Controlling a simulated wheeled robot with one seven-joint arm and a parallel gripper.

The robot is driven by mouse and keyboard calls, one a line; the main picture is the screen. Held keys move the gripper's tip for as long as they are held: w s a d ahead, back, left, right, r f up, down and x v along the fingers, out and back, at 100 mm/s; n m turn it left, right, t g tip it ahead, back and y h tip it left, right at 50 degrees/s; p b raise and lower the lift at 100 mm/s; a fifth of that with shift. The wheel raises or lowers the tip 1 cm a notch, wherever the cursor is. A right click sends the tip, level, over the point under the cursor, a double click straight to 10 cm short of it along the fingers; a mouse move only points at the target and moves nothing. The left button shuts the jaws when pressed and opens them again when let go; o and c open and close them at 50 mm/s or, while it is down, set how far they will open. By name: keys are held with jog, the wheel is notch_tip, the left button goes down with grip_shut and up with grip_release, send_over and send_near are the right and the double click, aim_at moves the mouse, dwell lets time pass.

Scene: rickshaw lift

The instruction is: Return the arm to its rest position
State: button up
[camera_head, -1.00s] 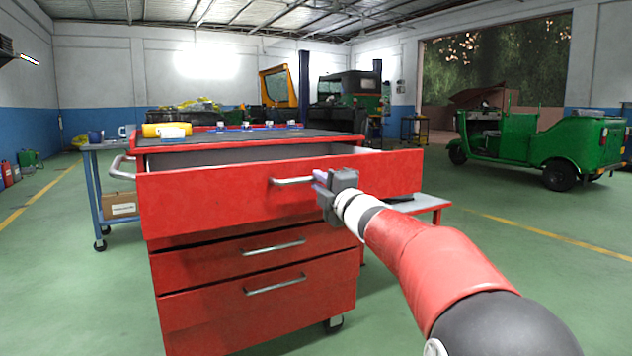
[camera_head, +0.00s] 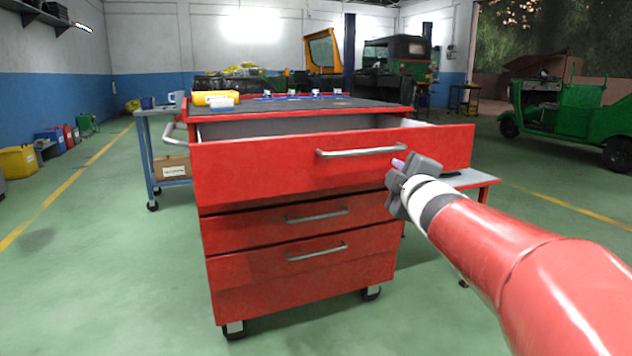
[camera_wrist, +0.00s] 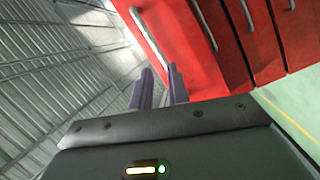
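My gripper (camera_head: 398,164) is in front of the right part of the open top drawer (camera_head: 270,172) of a red tool cabinet. It is just below and right of the right end of the drawer's silver handle (camera_head: 360,152). In the wrist view, its two purple fingers (camera_wrist: 162,84) stand apart with nothing held between them. The handle also shows in the wrist view (camera_wrist: 150,38), beyond the fingertips. The head view does not show clearly whether a finger touches the drawer. My red and white arm reaches in from the lower right.
Two lower drawers (camera_head: 320,215) are nearly closed. A yellow item (camera_head: 215,97) and small parts lie on the cabinet top (camera_head: 300,104). A blue-framed cart (camera_head: 152,160) stands behind left, a grey side shelf (camera_head: 470,178) at right. Floor is open at the left and front.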

jog(key=s+a+f+m+g+p, duration=0.1)
jog(key=s+f+m+g, duration=0.3)
jog(key=s, duration=0.6)
jog(key=s+a+f+m+g+p, duration=0.2)
jog(key=s+f+m+g+p, duration=0.2)
jog(key=s, duration=0.7)
jog(key=s+a+f+m+g+p, duration=0.2)
jog(key=s+f+m+g, duration=0.2)
jog(key=s, duration=0.7)
notch_tip(320, 180, down, 3)
jog(key=shift+s+r+m+g+h+p, duration=0.15)
jog(key=shift+m+g+h+p, duration=0.2)
jog(key=shift+m, duration=0.75)
jog(key=shift+a, duration=0.1)
